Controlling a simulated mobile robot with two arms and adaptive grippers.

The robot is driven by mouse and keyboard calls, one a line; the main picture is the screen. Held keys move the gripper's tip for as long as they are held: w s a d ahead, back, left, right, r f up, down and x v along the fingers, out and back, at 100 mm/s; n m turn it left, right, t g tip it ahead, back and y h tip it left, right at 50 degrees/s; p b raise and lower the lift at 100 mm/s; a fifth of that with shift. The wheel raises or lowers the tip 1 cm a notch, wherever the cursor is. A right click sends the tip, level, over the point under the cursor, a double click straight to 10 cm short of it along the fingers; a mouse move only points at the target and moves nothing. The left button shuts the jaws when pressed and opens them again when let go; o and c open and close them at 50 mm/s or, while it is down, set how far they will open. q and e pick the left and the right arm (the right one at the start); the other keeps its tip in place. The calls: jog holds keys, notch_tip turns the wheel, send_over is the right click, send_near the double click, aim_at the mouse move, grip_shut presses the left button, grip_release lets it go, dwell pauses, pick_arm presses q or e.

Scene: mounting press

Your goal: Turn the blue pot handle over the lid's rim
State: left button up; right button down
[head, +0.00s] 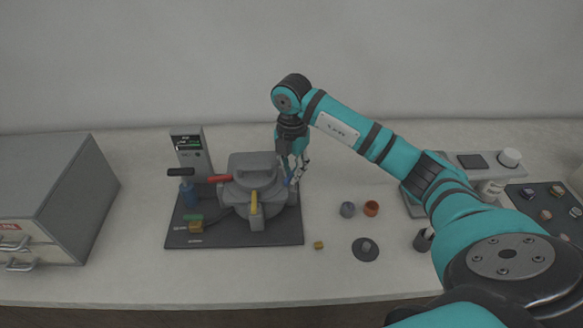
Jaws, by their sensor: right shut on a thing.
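The grey pot (278,199) of the mounting press stands on a dark base plate (235,238), with its lid (252,168) on top. A red handle (219,178) points left from the pot and a yellow handle (254,203) points toward the front. The blue handle (288,181) is at the pot's right side. My right gripper (292,180) reaches down there from above and is shut on the blue handle, partly covering it. I cannot tell the handle's exact angle against the lid's rim. My left gripper is not in view.
A grey cabinet (50,190) stands far left. The front table strip is clear.

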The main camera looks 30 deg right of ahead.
jog(key=m+p, duration=0.1)
jog(key=m, duration=0.5)
jog(key=shift+r, duration=0.15)
jog(key=m+p, duration=0.2)
jog(key=m, duration=0.4)
jog(key=shift+s+m, duration=0.15)
jog(key=shift+m, duration=0.15)
jog(key=c, duration=1.6)
grip_release()
jog(key=shift+c, duration=0.2)
notch_tip(320, 180, up, 12)
